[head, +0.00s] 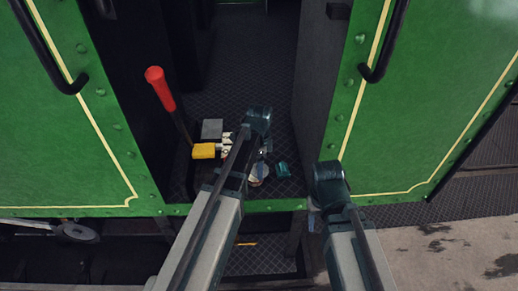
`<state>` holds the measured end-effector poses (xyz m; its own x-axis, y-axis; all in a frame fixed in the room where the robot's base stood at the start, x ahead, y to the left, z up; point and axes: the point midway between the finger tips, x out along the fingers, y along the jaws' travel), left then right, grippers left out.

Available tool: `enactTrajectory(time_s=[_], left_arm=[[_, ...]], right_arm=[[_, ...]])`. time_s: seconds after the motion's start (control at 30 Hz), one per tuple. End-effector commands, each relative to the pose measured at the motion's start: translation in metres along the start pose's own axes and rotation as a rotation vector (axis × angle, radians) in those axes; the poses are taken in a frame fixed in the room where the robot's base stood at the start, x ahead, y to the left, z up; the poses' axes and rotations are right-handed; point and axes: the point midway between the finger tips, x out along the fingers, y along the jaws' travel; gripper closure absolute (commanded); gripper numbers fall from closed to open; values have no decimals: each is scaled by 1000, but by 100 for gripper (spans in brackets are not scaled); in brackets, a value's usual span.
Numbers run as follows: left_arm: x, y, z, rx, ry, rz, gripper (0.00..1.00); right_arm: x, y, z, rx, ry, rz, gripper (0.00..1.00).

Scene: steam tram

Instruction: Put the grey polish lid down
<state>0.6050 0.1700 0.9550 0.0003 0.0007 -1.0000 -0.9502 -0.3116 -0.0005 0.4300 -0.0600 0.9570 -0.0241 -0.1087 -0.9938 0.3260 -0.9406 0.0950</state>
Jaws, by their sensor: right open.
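I cannot make out the grey polish lid for certain. A small pale round thing (257,181) shows on the dark cab floor beside my left arm, partly covered by it. My left arm reaches over the cab floor, and its gripper is mostly hidden behind the arm and the small clutter there. My right gripper (314,209) is open, below the end of my right arm, near the cab doorway's front edge. I see nothing held in it.
A red-handled lever (160,88) stands at the doorway's left. A yellow block (203,151), a grey block (212,128) and a small teal thing (283,170) are on the floor. Green side panels (420,120) flank the doorway. The patterned floor (245,60) farther in is clear.

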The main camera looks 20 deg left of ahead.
Motion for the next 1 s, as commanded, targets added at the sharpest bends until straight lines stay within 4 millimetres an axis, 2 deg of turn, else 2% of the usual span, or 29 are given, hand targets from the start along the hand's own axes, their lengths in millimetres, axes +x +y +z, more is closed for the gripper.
enactTrajectory(time_s=[0.17,0.53,0.63,0.87,1.0], left_arm=[[4,-35,-2,-1,0,0,66],[13,-127,-7,-1,0,0,66],[13,-139,-7,-1,0,0,66],[14,-143,-6,0,0,0,66],[18,-156,-7,0,0,0,66]], right_arm=[[4,0,0,0,0,0,50],[12,-1,-1,0,0,0,50],[13,-1,-1,0,0,0,50],[13,-1,-1,0,0,0,50],[18,-2,-1,0,0,0,50]])
